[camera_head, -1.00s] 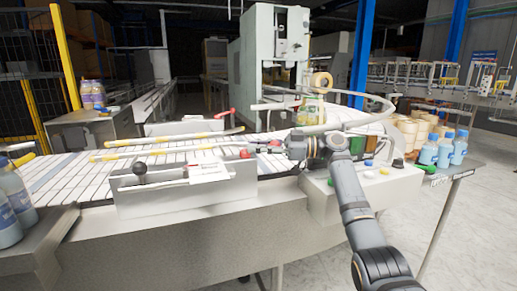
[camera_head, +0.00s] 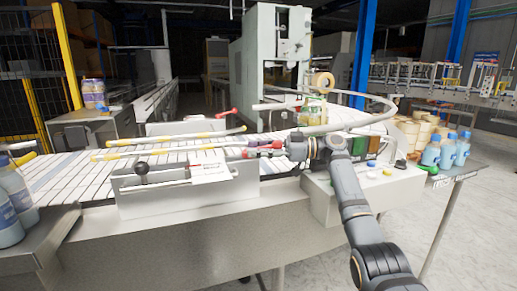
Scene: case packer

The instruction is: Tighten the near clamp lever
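The near clamp bracket (camera_head: 190,198) is a grey metal block on the near side of the conveyor. A red-tipped lever (camera_head: 249,153) shows at its right end, and a black ball knob (camera_head: 141,168) stands at its left on a short rod. My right gripper (camera_head: 266,149) comes in from the right, pointing left, with its fingertips close to the red tip. Whether they touch it cannot be told, and the fingers are too small to show their opening. My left gripper is not in view.
A far clamp with a red lever (camera_head: 228,113) stands across the conveyor (camera_head: 75,175). Yellow-tipped guide rails (camera_head: 170,142) run above the belt. Blue bottles (camera_head: 447,150) stand at the right, others (camera_head: 12,205) at the left. A button panel (camera_head: 375,185) lies under my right arm.

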